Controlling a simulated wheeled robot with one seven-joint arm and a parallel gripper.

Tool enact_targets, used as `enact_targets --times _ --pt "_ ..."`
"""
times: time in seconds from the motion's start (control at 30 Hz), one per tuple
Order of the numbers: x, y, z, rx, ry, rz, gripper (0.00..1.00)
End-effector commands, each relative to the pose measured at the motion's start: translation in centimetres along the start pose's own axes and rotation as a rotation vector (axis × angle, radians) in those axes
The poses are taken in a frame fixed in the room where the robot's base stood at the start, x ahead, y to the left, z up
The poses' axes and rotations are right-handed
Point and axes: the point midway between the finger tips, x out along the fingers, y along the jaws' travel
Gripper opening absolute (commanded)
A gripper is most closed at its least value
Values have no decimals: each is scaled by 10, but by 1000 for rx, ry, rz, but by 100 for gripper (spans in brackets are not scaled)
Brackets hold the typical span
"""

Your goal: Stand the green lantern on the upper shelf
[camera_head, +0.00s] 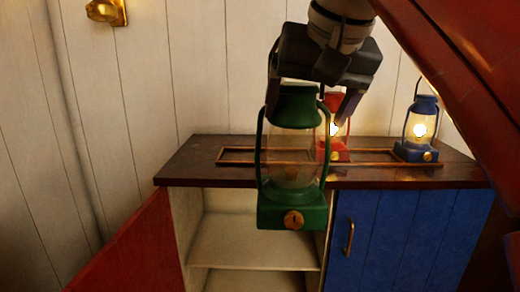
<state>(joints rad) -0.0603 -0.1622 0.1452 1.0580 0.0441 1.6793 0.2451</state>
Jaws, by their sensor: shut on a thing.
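The green lantern (293,211) hangs upright in my gripper (310,100), which is shut on its upper part. It is unlit, with a clear glass and a brass knob on its base. It is in front of the cabinet, and its base overlaps the open left compartment in the picture. The upper shelf (240,250) shows inside that compartment as a pale, bare board, partly hidden behind the lantern. A lower level shows beneath it.
The cabinet's dark top (190,158) bears a lit red lantern (334,150), partly hidden, and a lit blue lantern (418,140) at a thin wooden rail. A red door (130,250) stands open at left. The blue door (400,235) is shut. A brass fitting (105,11) is on the wall.

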Motion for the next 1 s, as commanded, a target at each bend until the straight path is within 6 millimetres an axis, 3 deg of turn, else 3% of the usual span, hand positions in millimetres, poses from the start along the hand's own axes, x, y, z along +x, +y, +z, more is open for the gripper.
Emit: enact_targets --times 0.37,0.57,0.77,1.0 --pt "59 20 14 26 4 16 13" --pt "114 37 25 47 7 30 13" --pt "196 64 42 82 7 51 13" --pt "313 101 68 128 10 80 13"
